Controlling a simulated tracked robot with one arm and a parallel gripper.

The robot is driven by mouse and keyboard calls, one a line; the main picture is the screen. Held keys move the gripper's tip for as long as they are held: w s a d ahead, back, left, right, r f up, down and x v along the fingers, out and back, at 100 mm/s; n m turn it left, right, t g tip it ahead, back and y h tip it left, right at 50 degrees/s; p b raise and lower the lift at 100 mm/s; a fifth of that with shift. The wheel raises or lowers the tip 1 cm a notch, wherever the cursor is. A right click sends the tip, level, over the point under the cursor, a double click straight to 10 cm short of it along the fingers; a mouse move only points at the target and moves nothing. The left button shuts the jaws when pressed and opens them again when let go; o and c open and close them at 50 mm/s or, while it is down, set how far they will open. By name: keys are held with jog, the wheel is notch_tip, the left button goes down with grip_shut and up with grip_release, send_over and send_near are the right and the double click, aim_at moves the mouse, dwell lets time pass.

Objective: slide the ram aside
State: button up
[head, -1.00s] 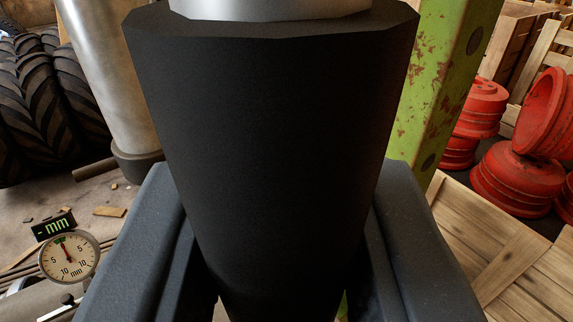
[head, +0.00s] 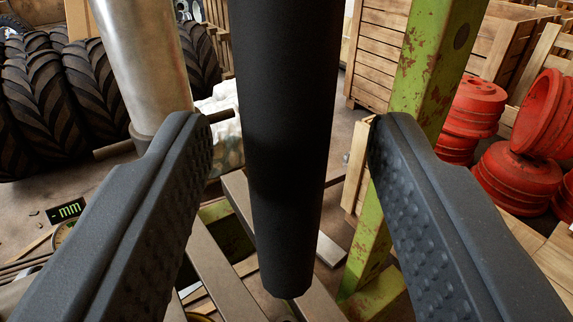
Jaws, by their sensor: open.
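The ram (head: 288,150) is a matte black upright cylinder in the middle of the head view. Its top runs out of the frame and its lower end hangs in front of wooden slats. My gripper (head: 288,130) is open, with one dark finger on each side of the ram. Clear gaps show between both fingers and the ram, and neither finger touches it. The ram appears to stand beyond or just between the fingertips; the exact depth is hard to tell.
A silver cylinder (head: 147,65) stands close behind my left finger. A rusty green post (head: 428,75) rises behind my right finger. Tyres (head: 45,100) are at left, red wheel hubs (head: 515,175) and wooden crates (head: 372,55) at right. A dial gauge (head: 64,232) shows low left.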

jog(key=s+b, duration=0.2)
jog(key=s, duration=0.7)
jog(key=shift+s+d, duration=0.3)
jog(key=shift+s, duration=0.05)
jog(key=s+a+r+g+h+b, duration=0.1)
jog(key=s+a+r+h+b, duration=0.15)
jog(key=r, duration=0.45)
jog(key=s+a+r+h+b, duration=0.1)
jog(key=s+a+r+b, duration=0.1)
jog(key=s+r+b, duration=0.3)
jog(key=s+a+r+y+b, duration=0.1)
jog(key=s+a+r+b, duration=0.1)
jog(key=s+a+r, duration=0.3)
jog(key=s+a+r+g+y+b, duration=0.1)
jog(key=s+a+r+b, duration=0.2)
jog(key=s+a, duration=0.6)
notch_tip(320, 180, up, 3)
jog(key=s, duration=0.3)
jog(key=shift+m+g, duration=0.3)
jog(key=shift+m, duration=0.1)
jog(key=shift+w+f, duration=0.1)
